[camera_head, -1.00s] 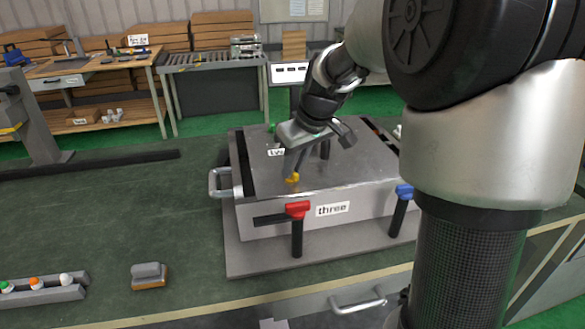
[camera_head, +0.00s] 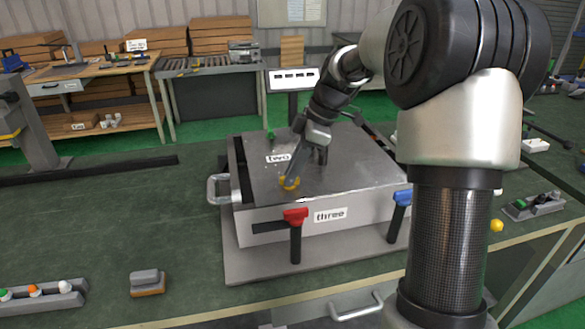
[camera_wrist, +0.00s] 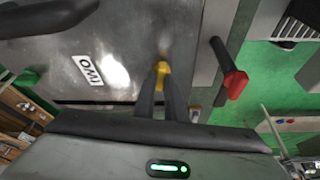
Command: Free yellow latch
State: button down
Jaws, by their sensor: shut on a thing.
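The yellow latch (camera_head: 289,183) is a small yellow knob on the metal top of a grey box (camera_head: 350,175), near its front edge. My gripper (camera_head: 290,176) reaches down to it from above and behind. In the wrist view the yellow latch (camera_wrist: 162,68) sits between the two dark fingertips (camera_wrist: 162,74), and the fingers are closed on it. The fingers hide part of the latch.
A red latch (camera_head: 295,216) and a blue latch (camera_head: 402,198) are on the box's front face, beside the "three" label (camera_head: 330,214). A green knob (camera_head: 270,134) stands at the far left of the top. A handle (camera_head: 221,189) sticks out left.

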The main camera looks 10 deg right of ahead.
jog(key=shift+w+n+g+p, duration=0.15)
jog(key=shift+n+g+p, duration=0.4)
jog(key=shift+n, duration=0.55)
jog(key=c, duration=1.8)
grip_release()
jog(key=shift+r, duration=0.1)
jog(key=p+v, duration=0.3)
jog(key=v, duration=1.4)
jog(key=shift+d, duration=0.15)
